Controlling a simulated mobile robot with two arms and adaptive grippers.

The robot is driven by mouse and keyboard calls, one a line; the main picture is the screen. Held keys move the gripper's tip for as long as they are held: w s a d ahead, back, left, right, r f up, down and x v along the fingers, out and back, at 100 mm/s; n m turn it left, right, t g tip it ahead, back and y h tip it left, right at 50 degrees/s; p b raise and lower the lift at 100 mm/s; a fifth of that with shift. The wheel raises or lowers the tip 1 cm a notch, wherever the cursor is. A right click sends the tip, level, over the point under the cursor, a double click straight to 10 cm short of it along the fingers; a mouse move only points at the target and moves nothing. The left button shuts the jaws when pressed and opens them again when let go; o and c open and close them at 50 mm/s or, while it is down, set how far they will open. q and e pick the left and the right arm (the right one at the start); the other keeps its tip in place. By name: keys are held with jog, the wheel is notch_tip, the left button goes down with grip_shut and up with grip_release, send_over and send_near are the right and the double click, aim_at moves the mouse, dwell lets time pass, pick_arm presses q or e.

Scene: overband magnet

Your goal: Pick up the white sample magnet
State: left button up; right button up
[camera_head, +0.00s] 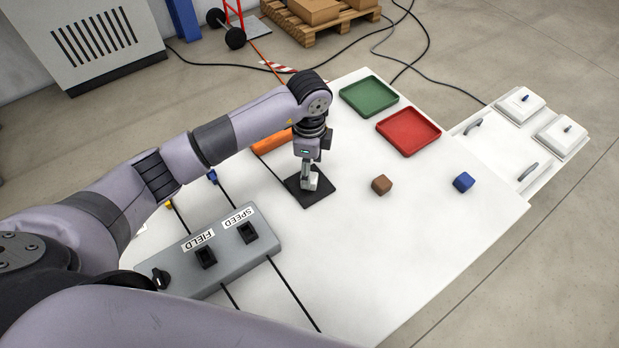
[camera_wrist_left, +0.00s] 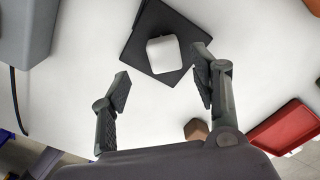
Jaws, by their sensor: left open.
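The white sample magnet (camera_wrist_left: 164,54) is a small rounded white block on a square black mat (camera_head: 297,190). In the wrist view it lies on the mat (camera_wrist_left: 142,48), ahead of the fingertips and between their lines. My left gripper (camera_head: 309,184) is over the mat in the head view and hides most of the magnet. In the wrist view the left gripper (camera_wrist_left: 162,87) has its two fingers wide apart with nothing between the tips. The right gripper does not show.
A brown cube (camera_head: 381,184) and a blue cube (camera_head: 463,182) stand right of the mat. Green (camera_head: 368,96) and red (camera_head: 409,131) trays lie behind. A grey control box (camera_head: 222,254) with FIELD and SPEED switches stands in front. An orange object (camera_head: 272,142) lies behind the arm.

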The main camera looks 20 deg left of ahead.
pick_arm(q)
jog(key=f, duration=0.3)
jog(key=f+p, duration=0.1)
jog(key=f, duration=0.1)
jog(key=shift+w+f, duration=0.3)
grip_shut()
dwell(0.5)
jog(key=shift+r, duration=0.15)
